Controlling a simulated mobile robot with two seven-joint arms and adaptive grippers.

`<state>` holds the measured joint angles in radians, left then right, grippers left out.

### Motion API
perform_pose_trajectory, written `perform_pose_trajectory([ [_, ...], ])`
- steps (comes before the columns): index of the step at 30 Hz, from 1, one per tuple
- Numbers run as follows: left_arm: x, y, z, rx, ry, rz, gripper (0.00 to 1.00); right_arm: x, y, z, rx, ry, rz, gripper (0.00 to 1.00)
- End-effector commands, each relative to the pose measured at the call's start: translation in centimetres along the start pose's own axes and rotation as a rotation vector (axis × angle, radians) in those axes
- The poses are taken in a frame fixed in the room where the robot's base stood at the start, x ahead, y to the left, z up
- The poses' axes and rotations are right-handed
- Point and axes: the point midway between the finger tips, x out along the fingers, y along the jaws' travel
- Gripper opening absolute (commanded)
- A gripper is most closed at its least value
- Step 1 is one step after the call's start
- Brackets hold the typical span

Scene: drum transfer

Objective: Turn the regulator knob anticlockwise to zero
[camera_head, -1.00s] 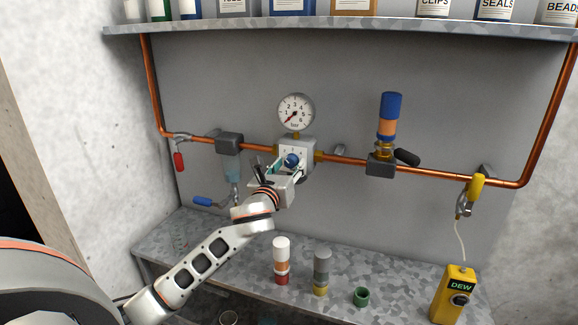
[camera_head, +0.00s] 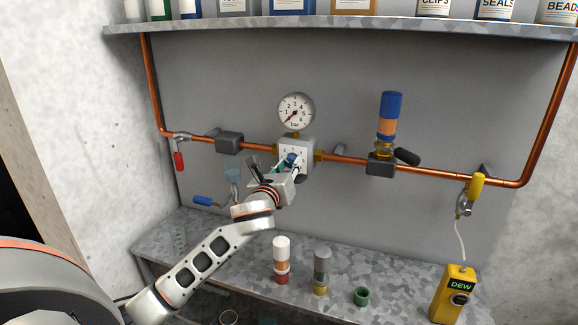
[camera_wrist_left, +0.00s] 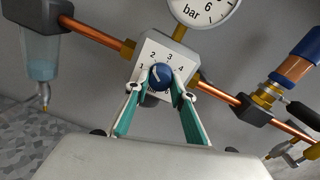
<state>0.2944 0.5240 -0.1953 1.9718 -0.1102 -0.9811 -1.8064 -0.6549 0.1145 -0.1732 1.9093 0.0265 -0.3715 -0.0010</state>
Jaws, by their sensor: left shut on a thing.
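The regulator (camera_head: 304,143) is a pale block on the copper pipe, with a numbered dial plate and a blue knob (camera_head: 291,158). In the left wrist view, the knob (camera_wrist_left: 160,76) sits between the two teal-lined fingers. My left gripper (camera_wrist_left: 161,84) is shut on it. A white mark on the knob points up and left, around 1 and 2 on the dial. In the head view, my left gripper (camera_head: 287,166) partly covers the knob. The round gauge (camera_head: 296,110) above has a red needle pointing lower left, at the low end. My right gripper is not in view.
A filter block (camera_head: 229,143) and red-handled valve (camera_head: 179,160) are on the left. A blue-and-orange cylinder (camera_head: 389,118) and yellow-handled valve (camera_head: 476,187) are on the right. Small cylinders, a green cup (camera_head: 361,296) and yellow DEW meter (camera_head: 455,294) stand on the bench below.

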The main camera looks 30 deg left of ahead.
Motion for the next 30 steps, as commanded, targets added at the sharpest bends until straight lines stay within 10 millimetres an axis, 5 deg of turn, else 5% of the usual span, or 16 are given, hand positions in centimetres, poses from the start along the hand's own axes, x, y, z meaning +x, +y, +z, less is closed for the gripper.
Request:
perform_pose_trajectory([
  [30,-0.01,-0.16,0.16,-0.943,0.036,0.004,0.02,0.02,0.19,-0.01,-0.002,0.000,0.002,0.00],
])
